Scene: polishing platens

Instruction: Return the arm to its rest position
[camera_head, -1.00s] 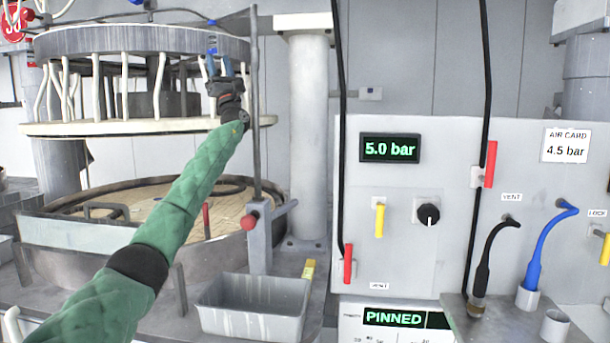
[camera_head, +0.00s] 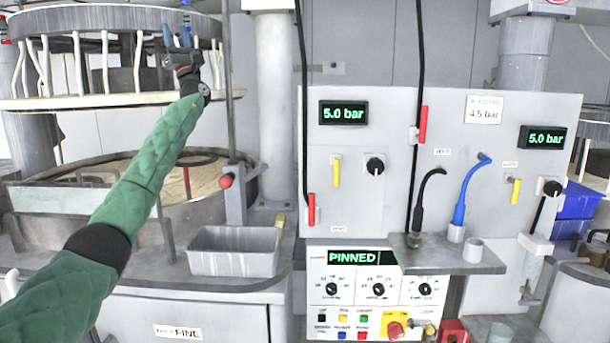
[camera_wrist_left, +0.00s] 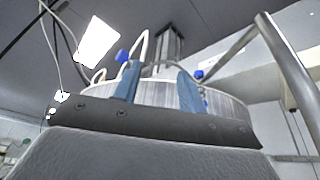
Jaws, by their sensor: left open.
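My left arm reaches up from the lower left in the head view, in a green sleeve with a black band. My left gripper (camera_head: 177,36) points upward in front of the raised upper platen (camera_head: 110,18). Its two blue fingers stand apart with nothing between them. In the left wrist view the open fingers (camera_wrist_left: 160,88) point up, with the round platen rim (camera_wrist_left: 232,108) behind them. I cannot tell from these views whether the gripper touches the platen. My right gripper is not in view.
A metal post (camera_head: 228,110) stands just right of my left gripper. A grey tray (camera_head: 234,252) sits below on the bench. The control panel (camera_head: 450,170) with gauges, yellow levers and hoses fills the right. A "PINNED" display (camera_head: 352,258) is lit. The lower platen (camera_head: 150,175) lies below my arm.

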